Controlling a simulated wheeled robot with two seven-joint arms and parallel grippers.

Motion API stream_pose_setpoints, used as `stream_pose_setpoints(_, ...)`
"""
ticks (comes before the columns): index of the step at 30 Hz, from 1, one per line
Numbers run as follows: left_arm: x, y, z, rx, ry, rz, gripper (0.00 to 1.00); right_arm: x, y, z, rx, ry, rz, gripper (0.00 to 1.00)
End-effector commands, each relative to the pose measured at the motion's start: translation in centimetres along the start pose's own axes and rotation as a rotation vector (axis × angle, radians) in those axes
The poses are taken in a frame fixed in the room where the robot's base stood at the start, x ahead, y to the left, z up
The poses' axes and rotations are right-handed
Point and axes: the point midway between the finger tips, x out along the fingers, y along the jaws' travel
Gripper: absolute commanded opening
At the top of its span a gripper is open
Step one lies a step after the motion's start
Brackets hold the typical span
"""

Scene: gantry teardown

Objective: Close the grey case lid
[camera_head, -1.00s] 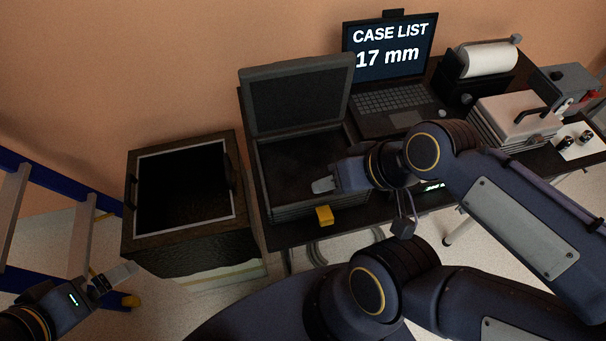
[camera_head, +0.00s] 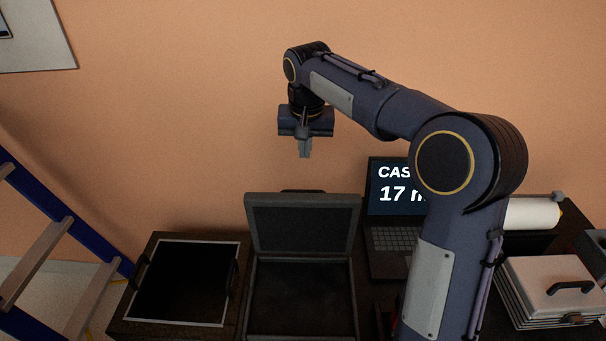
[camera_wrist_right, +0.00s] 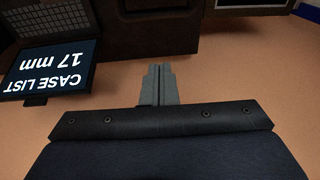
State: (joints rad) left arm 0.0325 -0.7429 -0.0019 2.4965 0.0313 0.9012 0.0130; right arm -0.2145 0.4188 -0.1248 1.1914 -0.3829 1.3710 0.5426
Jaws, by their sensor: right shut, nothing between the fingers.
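The grey case (camera_head: 249,301) stands open in the head view, its dark inside facing up. Its lid (camera_head: 303,199) is raised at the back, standing nearly upright and leaning slightly back. My right gripper (camera_head: 305,153) hangs above the lid's top edge in the picture, pointing down, clear of it by a gap. It is shut and empty; its closed fingers (camera_wrist_right: 158,84) also show in the right wrist view. My left gripper is out of view.
A dark open-topped bin (camera_head: 131,302) stands left of the case, with a blue ladder (camera_head: 48,200) beyond. A laptop (camera_head: 388,238) sits right of the case, partly behind my right arm. A paper roll (camera_head: 530,214) and a pale case (camera_head: 545,280) stand farther right.

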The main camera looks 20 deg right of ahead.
Motion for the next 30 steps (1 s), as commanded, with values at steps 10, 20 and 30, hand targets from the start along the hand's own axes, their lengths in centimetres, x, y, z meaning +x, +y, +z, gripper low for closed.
stream_pose_setpoints(10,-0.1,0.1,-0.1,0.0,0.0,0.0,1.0,2.8,-1.0,-1.3,0.018,0.004,0.038,0.0)
stream_pose_setpoints(20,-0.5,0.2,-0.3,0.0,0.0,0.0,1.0,9.7,-0.8,-1.4,0.018,0.003,0.036,0.0)
stream_pose_setpoints(30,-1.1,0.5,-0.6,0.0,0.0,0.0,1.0,9.2,-0.9,2.0,0.017,0.007,0.033,0.0)
